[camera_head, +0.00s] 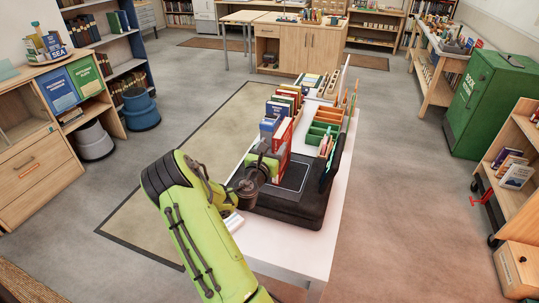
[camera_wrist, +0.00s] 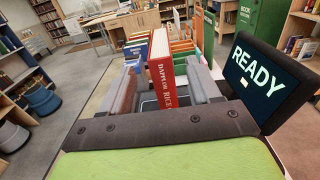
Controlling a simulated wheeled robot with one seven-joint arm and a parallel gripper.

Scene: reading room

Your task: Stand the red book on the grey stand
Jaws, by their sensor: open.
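The red book (camera_head: 284,139) stands upright above the dark grey plate of a black device. In the wrist view, the red book (camera_wrist: 166,78) shows its lettered spine between the two grey fingers of my gripper (camera_wrist: 168,88). The fingers are open on either side of it, with a wider gap on the left and the right finger close to the spine. In the head view, my gripper (camera_head: 266,163) is at the book's near left side. The dark grey flat plate (camera_head: 293,173) may be the grey stand; I cannot tell for sure. The book's lower edge is hidden.
A black screen reading READY (camera_wrist: 264,80) rises right of my gripper. A row of upright books (camera_head: 285,101) and green compartments (camera_head: 318,132) stand farther along the white table (camera_head: 323,232). A green cabinet (camera_head: 495,105) stands at the right.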

